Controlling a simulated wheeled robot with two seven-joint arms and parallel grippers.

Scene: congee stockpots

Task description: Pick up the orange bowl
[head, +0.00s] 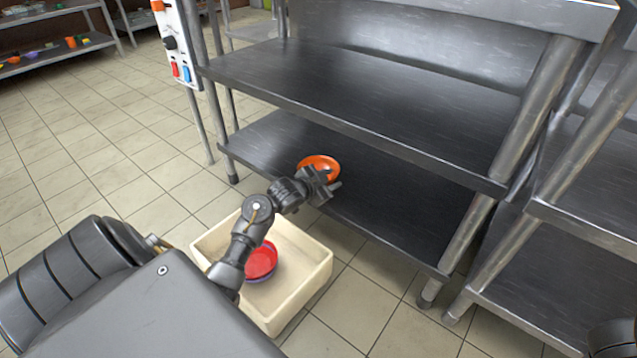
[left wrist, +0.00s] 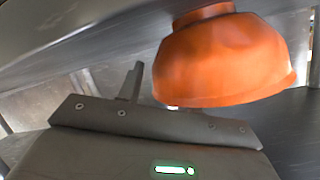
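The orange bowl (head: 318,166) rests on the lower shelf of the metal rack, near its front edge. My left gripper (head: 331,184) is at the near side of the bowl and partly covers it. In the left wrist view the bowl (left wrist: 222,62) looks upside down and fills the upper right, close to the gripper. One finger (left wrist: 131,82) shows there, with a gap between it and the bowl; the other is hidden, apparently by the bowl. The left gripper looks open.
A cream crate (head: 312,283) on the floor holds a red bowl (head: 262,260) with a bluish one under it. The upper shelf (head: 370,95) overhangs the lower shelf (head: 400,205). A second rack (head: 590,215) stands at the right. The lower shelf's right part is clear.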

